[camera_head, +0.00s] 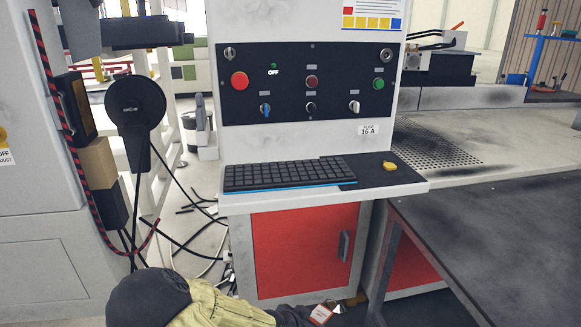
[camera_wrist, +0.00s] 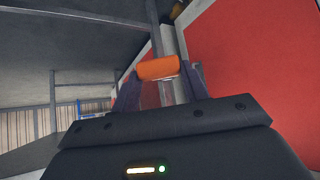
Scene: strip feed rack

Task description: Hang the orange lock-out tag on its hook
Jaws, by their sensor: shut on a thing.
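The orange lock-out tag (camera_wrist: 158,67) shows in the wrist view between the two fingers of my gripper (camera_wrist: 162,82). My gripper is shut on it. In the head view my gripper (camera_head: 325,309) is at the bottom edge, low in front of the red cabinet door, with a small orange and white piece of the tag (camera_head: 321,314) showing. The rest of the tag is hidden there. I cannot make out for certain which fitting is the tag's hook. Two small round metal fittings sit at the upper left (camera_head: 229,52) and upper right (camera_head: 386,55) of the black control panel (camera_head: 330,85).
A shelf (camera_head: 405,185) with a black keyboard (camera_head: 285,175) and a small yellow item (camera_head: 389,166) juts out below the panel. The red cabinet door (camera_head: 305,245) has a grey handle. A dark table (camera_head: 500,220) stands right; loose cables lie left.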

